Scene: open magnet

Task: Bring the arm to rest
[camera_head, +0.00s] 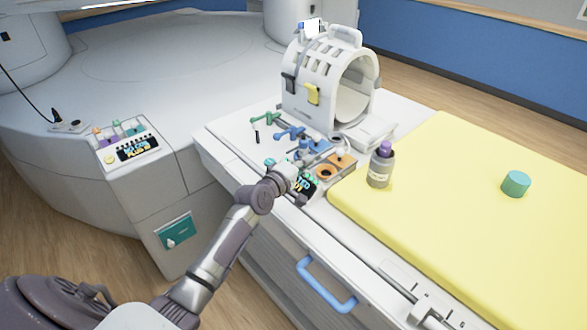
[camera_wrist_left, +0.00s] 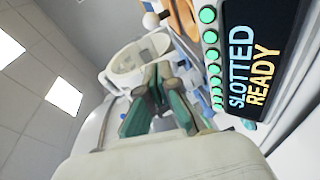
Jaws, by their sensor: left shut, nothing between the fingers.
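My left arm (camera_head: 220,250) reaches in from the lower left of the head view. Its left gripper (camera_head: 283,165) is over the near edge of the white table, close to the small display panel. In the left wrist view the teal-and-grey fingers of this gripper (camera_wrist_left: 158,78) are together and hold nothing. The display panel (camera_wrist_left: 258,65) is beside the fingers there, with a row of green lights, and reads "SLOTTED READY". In the head view my gripper hides part of this panel. My right gripper is not in view.
Blue and green handled pieces (camera_head: 288,133) and an orange holder (camera_head: 326,172) lie close to my gripper. A white coil (camera_head: 362,88) stands behind. A purple-capped bottle (camera_head: 381,168) and teal cylinder (camera_head: 516,184) stand on the yellow mat (camera_head: 450,220). A blue handle (camera_head: 325,287) juts from the front.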

